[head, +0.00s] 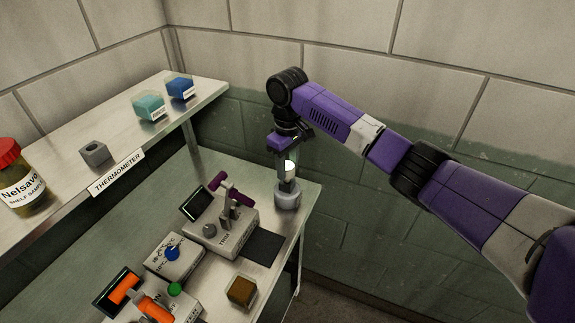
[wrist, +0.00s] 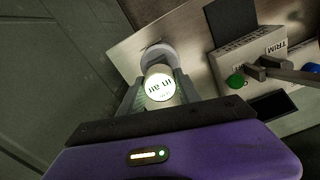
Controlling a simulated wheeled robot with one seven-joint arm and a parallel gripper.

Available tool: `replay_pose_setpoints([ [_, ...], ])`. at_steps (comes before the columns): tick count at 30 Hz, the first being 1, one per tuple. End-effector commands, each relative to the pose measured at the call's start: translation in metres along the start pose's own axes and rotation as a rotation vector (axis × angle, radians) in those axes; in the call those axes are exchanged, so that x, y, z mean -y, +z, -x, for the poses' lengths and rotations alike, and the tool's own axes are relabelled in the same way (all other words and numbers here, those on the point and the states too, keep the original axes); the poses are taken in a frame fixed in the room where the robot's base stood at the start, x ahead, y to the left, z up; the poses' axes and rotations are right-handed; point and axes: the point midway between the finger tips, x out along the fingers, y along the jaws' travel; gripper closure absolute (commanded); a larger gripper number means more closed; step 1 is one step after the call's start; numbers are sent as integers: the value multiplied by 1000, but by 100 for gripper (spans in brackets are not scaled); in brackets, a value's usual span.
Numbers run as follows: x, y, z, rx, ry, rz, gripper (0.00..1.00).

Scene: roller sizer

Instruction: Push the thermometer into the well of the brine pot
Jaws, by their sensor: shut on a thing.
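The thermometer (head: 290,168) has a pale round head. In the wrist view its lit face (wrist: 160,86) seems to read "in air", turned sideways. My gripper (head: 289,167) is shut on it and points down; its fingers (wrist: 160,90) flank the head in the wrist view. The brine pot (head: 287,197) is a small grey round pot near the right end of the lower bench, directly below my gripper. Its pale rim (wrist: 158,51) shows just beyond the thermometer head. The stem's lower end and the well are hidden, so I cannot tell how they meet.
The TRIM device (head: 230,236) with a purple lever stands left of the pot. Other control boxes (head: 176,257) and a brown block (head: 241,290) lie nearer. The upper shelf (head: 125,130) holds a jar (head: 20,185), a grey holder (head: 95,153) and teal and blue blocks. A wall stands behind.

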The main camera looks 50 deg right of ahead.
Motion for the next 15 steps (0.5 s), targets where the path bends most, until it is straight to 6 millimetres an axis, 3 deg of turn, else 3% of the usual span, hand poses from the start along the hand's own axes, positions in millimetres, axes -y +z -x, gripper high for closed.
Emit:
replay_pose_setpoints([
  [15, 0, 0, -12, 0, 0, 1, 100],
])
